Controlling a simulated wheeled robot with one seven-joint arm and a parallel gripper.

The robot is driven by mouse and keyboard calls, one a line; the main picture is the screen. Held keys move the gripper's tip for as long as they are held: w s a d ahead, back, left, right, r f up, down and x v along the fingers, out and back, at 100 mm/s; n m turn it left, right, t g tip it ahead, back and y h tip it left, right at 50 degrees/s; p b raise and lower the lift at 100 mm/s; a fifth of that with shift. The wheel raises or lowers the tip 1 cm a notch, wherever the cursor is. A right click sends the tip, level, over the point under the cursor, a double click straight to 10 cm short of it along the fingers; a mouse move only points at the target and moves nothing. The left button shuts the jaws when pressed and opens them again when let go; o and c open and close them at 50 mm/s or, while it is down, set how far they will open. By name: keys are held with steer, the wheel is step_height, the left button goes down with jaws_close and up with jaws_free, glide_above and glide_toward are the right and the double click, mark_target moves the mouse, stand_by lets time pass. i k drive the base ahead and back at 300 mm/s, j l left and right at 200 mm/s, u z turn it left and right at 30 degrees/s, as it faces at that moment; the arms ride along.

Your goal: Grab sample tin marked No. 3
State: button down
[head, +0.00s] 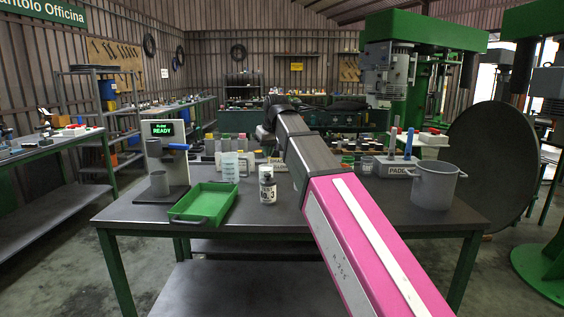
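A small cylindrical tin (268,190) with a white lid, dark band and pale label stands upright on the dark table in the head view. Its label appears to read No. 3. It stands just right of a green tray (203,203), apart from it. My pink and grey arm reaches from the lower right up over the table, passing right of the tin. Its far end bends near a dark joint beyond the tin. I cannot make out my gripper's fingers.
A scale-like device with a READY display (163,129) stands at the left. Pale containers (230,165) stand behind the tin. A grey pot (434,186) and a PADE-marked block (396,169) stand right of my arm. The table front (240,223) is clear.

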mark_target(268, 192)
steer(key=k, duration=0.95)
